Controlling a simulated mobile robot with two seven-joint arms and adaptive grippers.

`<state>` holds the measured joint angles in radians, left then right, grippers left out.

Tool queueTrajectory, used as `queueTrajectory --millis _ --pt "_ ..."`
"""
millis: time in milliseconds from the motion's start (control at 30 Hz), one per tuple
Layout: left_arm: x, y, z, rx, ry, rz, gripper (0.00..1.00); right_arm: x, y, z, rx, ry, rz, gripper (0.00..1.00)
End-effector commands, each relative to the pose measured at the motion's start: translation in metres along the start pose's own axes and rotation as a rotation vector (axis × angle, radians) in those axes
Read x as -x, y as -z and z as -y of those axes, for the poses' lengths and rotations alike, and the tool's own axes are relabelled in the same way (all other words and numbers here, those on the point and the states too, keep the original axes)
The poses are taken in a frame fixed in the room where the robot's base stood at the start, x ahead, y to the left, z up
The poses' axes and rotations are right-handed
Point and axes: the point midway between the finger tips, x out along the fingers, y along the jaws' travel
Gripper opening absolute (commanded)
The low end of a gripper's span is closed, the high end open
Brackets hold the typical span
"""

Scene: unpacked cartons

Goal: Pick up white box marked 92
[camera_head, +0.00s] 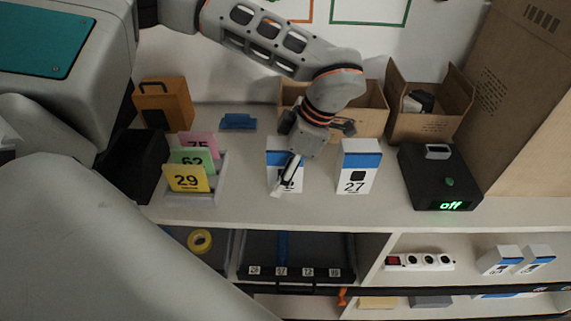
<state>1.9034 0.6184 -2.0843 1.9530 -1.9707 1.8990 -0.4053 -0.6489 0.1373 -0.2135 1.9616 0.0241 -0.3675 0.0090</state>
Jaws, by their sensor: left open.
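A white box with a blue band (274,174) stands upright on the shelf top. Its number is mostly hidden behind my left gripper (285,180), so I cannot read whether it is 92. The gripper is open, pointing down in front of this box; I cannot tell whether it touches it. A similar white box marked 27 (358,168) stands upright just to the right. Two more white and blue boxes (497,261) (534,259) stand on the lower shelf at the right; their marks are too small to read. My right gripper is not in view.
Coloured cards, 29 (187,178) in front, stand in a holder at left. A black device reading "off" (438,180) is at right. Open cartons (429,115) stand behind. A power strip (421,262) is below. The shelf top's front strip is bare.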

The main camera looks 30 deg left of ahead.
Motion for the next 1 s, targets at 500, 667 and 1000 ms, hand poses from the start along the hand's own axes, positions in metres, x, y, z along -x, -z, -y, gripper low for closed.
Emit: queueTrajectory --millis 500,667,1000 --pt "0.001 0.0 0.0 -0.001 -0.001 0.001 0.07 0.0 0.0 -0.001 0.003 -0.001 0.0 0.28" --pt "0.003 0.001 0.0 0.0 -0.001 0.001 0.07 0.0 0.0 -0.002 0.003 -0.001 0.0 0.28" --pt "0.041 0.015 -0.001 0.001 -0.004 0.005 0.07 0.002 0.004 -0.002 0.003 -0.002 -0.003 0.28"
